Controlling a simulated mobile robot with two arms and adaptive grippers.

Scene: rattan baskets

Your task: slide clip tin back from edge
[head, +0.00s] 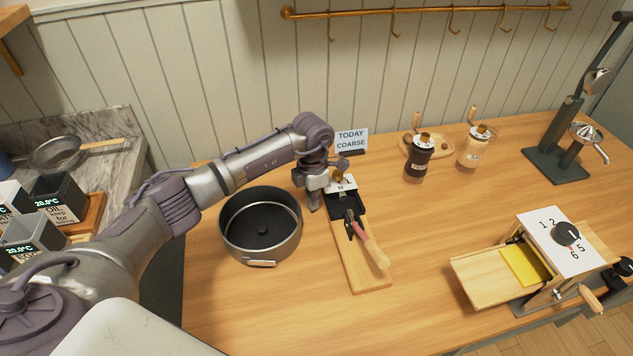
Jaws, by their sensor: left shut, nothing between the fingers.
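The clip tin (284,233) is a dark round baking tin with a pale clip low on its near side. It sits upright on the wooden worktop, close to the left edge, and its inside looks empty. My left gripper (314,205) is shut and empty, pointing down just right of the tin's far right rim. I cannot tell whether it touches the tin. My left arm passes behind and above the tin. My right gripper is not in view.
A wooden board (362,271) with a black-and-red-handled tool lies right of the tin. A "TODAY COARSE" sign (351,139) stands behind my gripper. Two grinders (419,160), a boxy slicer (555,245) and a press (566,140) stand farther right. The worktop's front middle is clear.

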